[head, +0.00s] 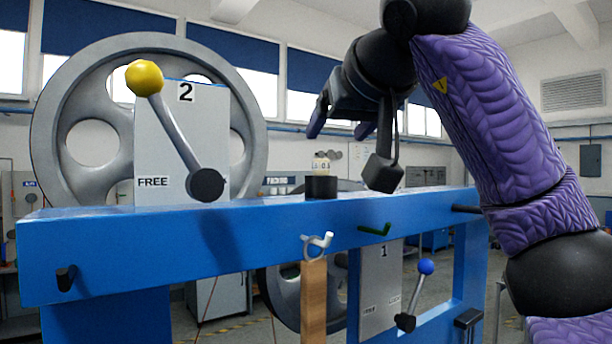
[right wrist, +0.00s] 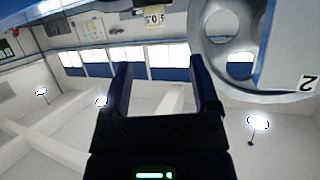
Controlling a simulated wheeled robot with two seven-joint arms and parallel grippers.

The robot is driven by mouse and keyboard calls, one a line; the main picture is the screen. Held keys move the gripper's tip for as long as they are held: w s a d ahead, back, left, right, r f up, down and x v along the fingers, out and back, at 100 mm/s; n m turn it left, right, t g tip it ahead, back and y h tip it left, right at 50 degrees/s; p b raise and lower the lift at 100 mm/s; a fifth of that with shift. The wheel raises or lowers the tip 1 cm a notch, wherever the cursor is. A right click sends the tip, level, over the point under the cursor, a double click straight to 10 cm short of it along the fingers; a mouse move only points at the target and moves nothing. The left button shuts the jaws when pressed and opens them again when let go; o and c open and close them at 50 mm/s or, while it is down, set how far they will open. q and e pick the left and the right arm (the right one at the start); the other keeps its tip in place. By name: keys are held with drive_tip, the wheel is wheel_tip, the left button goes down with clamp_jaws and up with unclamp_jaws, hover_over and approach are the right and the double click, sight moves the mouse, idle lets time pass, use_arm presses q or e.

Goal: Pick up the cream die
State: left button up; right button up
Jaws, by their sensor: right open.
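The cream die (head: 321,163), with dark markings on its faces, sits on top of a short black round holder (head: 321,187) on the blue beam. It also shows in the right wrist view (right wrist: 154,19), upside down near the top edge, beyond the fingertips. My right gripper (head: 340,127) is open and empty, above the die and slightly to its right. In the right wrist view its two fingers (right wrist: 160,63) stand well apart, with nothing between them. My left gripper is in neither view.
The blue beam (head: 240,240) spans the front. A yellow-knobbed lever (head: 165,105) stands by panel 2 and a large grey wheel at left. A white hook (head: 318,243) holds a wooden bar (head: 314,295). A blue-knobbed lever (head: 418,285) is below. Space around the die looks clear.

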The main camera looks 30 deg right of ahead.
sight(324, 161)
drive_tip(key=x, duration=0.3)
drive_tip(key=p+x, duration=0.1)
drive_tip(key=x, duration=0.1)
drive_tip(key=p+x, duration=0.1)
drive_tip(key=x, duration=0.2)
drive_tip(key=shift+d+f, duration=0.35)
drive_tip(key=shift+w+f, duration=0.15)
drive_tip(key=shift+w, duration=0.1)
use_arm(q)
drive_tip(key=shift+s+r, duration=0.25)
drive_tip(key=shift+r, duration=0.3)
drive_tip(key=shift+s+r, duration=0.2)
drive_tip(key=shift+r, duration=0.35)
use_arm(e)
drive_tip(key=shift+s, duration=0.15)
clamp_jaws()
